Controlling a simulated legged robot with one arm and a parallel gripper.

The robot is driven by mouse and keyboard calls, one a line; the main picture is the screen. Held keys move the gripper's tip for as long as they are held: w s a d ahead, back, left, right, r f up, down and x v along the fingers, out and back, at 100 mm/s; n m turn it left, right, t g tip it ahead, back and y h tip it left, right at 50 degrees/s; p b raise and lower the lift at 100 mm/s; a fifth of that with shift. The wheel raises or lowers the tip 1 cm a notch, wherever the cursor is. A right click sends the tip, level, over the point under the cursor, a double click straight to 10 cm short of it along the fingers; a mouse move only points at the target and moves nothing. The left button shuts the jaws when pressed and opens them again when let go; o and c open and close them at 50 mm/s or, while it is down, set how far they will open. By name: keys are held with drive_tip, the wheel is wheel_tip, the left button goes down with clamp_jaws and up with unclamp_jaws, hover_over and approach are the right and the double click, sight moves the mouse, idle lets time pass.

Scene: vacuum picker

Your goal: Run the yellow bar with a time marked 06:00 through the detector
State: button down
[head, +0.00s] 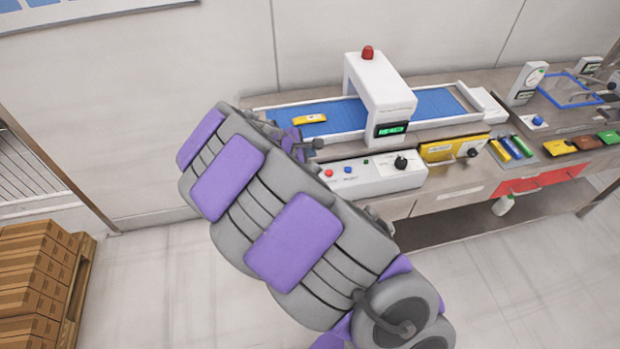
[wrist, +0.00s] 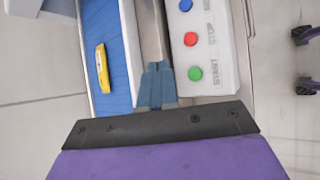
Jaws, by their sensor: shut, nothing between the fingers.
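A yellow bar (head: 309,119) lies on the left part of the blue conveyor belt (head: 345,112), left of the white detector arch (head: 380,92). In the wrist view the yellow bar (wrist: 103,68) lies on the belt with a pale label, too small to read. My gripper (wrist: 157,72) is shut and empty, above the edge between the belt and the control panel. The panel (wrist: 213,30) carries a blue button (wrist: 185,5), a red STOP button (wrist: 190,39) and a green START button (wrist: 195,73). My gripper is apart from the bar and left of the green button.
The arch has a red lamp (head: 367,52) and a green display (head: 391,129). A yellow box (head: 453,149) and several coloured bars stand right of the panel. A scale (head: 527,82) and a blue-rimmed tray (head: 570,91) are at far right. Cartons (head: 38,285) stand at left.

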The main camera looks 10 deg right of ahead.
drive_tip(key=f+b, duration=0.3)
drive_tip(key=f, duration=0.1)
drive_tip(key=shift+a+f, duration=0.1)
drive_tip(key=shift+a, duration=0.2)
drive_tip(key=shift+d+f, duration=0.15)
drive_tip(key=shift+f, duration=0.4)
drive_tip(key=shift+d+f, duration=0.15)
drive_tip(key=shift+f, duration=0.4)
drive_tip(key=shift+a, duration=0.2)
drive_tip(key=shift+d+f, duration=0.1)
drive_tip(key=shift+f, duration=0.05)
idle(0.5)
drive_tip(key=shift+f, duration=0.2)
